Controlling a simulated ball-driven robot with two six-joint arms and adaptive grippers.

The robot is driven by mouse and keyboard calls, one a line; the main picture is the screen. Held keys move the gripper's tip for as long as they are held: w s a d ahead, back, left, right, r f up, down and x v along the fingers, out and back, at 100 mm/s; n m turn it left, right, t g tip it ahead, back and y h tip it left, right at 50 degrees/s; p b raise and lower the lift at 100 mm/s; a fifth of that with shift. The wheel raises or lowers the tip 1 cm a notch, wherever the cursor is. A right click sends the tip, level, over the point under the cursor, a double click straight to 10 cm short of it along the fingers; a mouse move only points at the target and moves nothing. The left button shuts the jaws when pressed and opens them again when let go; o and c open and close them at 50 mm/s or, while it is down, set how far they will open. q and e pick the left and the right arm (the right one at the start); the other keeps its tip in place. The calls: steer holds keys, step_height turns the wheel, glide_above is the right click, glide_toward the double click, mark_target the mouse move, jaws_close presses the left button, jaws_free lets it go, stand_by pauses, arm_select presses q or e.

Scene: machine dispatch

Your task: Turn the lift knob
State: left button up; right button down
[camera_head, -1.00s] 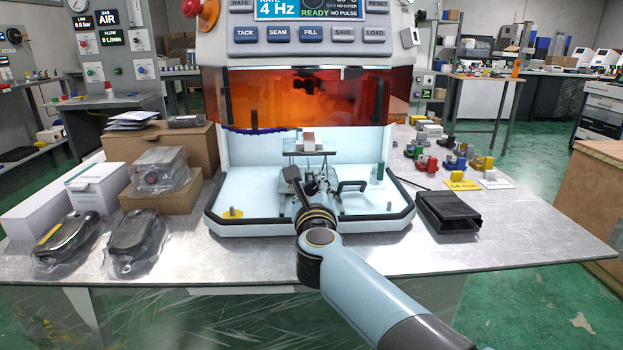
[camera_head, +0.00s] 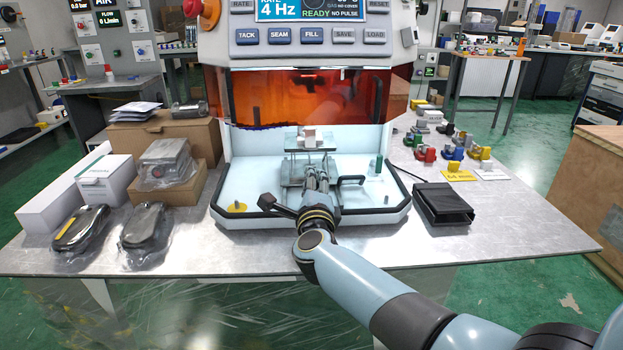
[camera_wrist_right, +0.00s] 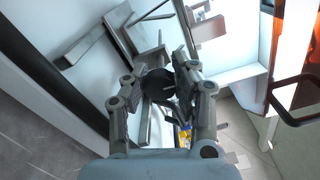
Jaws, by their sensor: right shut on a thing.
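The lift knob is a dark round knob (camera_wrist_right: 157,84) in the right wrist view, between the fingers of my right gripper (camera_wrist_right: 168,83). The fingers are shut on it. In the head view my right gripper (camera_head: 317,180) reaches into the machine's chamber in front of the lift, and it hides the knob there. The lift has a flat top plate (camera_head: 309,153) with a small pale part (camera_head: 309,138) on it. My left gripper is out of view.
The chamber has a black front rim (camera_head: 365,219) and an orange window (camera_head: 300,98) above. A black handle (camera_head: 351,181) and a green cylinder (camera_head: 379,166) stand right of the lift. Wrapped parts and boxes are at left, a black holder (camera_head: 442,203) at right.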

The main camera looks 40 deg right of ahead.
steer(key=shift+n, duration=0.3)
steer(key=c, duration=1)
jaws_free()
